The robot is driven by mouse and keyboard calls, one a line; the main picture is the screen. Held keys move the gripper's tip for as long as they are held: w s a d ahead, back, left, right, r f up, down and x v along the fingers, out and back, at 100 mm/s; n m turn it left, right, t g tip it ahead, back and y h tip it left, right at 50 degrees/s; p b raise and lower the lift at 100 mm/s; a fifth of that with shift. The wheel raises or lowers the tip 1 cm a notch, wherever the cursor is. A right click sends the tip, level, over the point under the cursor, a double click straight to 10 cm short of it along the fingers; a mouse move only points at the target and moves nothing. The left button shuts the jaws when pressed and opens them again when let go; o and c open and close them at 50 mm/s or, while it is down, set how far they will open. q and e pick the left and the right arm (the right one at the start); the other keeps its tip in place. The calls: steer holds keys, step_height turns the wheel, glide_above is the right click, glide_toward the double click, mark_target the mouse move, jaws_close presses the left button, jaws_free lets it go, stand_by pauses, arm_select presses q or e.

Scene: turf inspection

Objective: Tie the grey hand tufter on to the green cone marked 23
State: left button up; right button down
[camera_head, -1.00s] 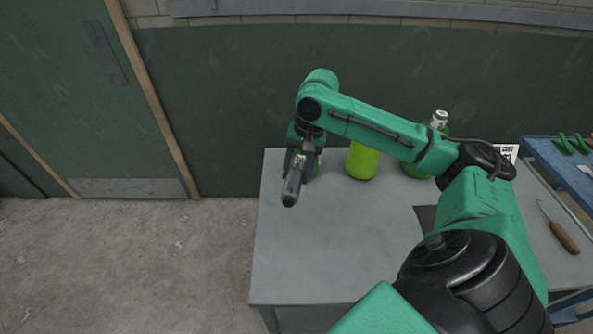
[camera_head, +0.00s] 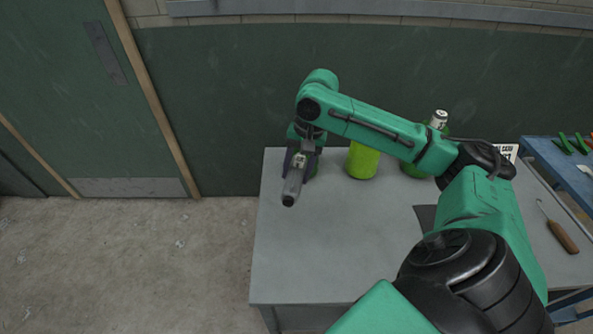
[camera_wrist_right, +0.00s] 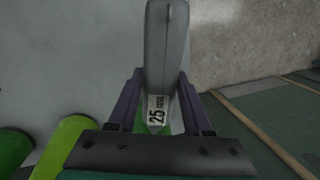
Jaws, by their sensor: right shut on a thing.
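My right gripper (camera_head: 299,170) is over the back left part of the grey table, shut on the grey hand tufter (camera_head: 293,188). In the right wrist view the tufter (camera_wrist_right: 168,50) runs up between the purple fingers of the gripper (camera_wrist_right: 160,108). A white label (camera_wrist_right: 157,110) between the fingers seems to read 25. Some green shows just behind the label, from a green thing mostly hidden by the tufter and gripper. A bright yellow-green cone (camera_head: 362,161) stands to the right of the gripper. Another green cone (camera_head: 413,170) is partly behind my arm. I cannot read a 23 anywhere.
The grey table (camera_head: 320,255) is clear at front left. A hooked tool with a brown handle (camera_head: 563,237) lies at the right. A blue bench (camera_head: 560,160) with green-handled tools adjoins. A white printed card (camera_head: 508,152) stands at the back. A green wall is behind.

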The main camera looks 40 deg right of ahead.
mark_target(298, 194)
steer(key=shift+s+a+p, duration=0.2)
steer(key=shift+s+a, duration=0.6)
steer(key=shift+s, duration=0.25)
steer(key=shift+s+a+p, duration=0.25)
steer(key=shift+s+a, duration=0.55)
steer(key=shift+s, duration=0.25)
steer(key=shift+s+a+p, duration=0.2)
steer(key=shift+s+a, duration=0.6)
steer(key=shift+s, duration=0.25)
